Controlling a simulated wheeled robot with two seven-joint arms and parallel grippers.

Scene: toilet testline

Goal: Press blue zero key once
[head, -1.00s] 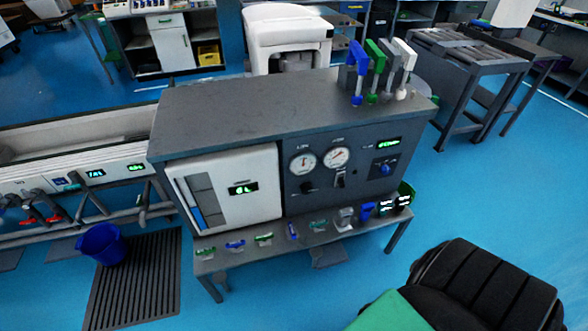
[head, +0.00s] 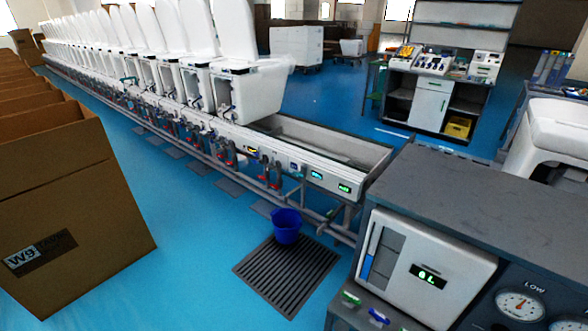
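I cannot make out a blue zero key in the head view. A white cabinet (head: 430,100) at the back right carries several small panels (head: 434,62) with dark and blue parts on top, too small to read. The grey test bench (head: 480,205) at the lower right has a white unit (head: 425,265) with a green-lit display (head: 429,278) and a blue strip at its left. Neither of my grippers is in view.
A long line of white toilets (head: 240,85) runs along a trough (head: 320,150). Cardboard boxes (head: 75,210) stand at the left. A blue bucket (head: 287,228) stands on a slatted floor mat (head: 285,280). Blue floor (head: 190,240) is free between boxes and line.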

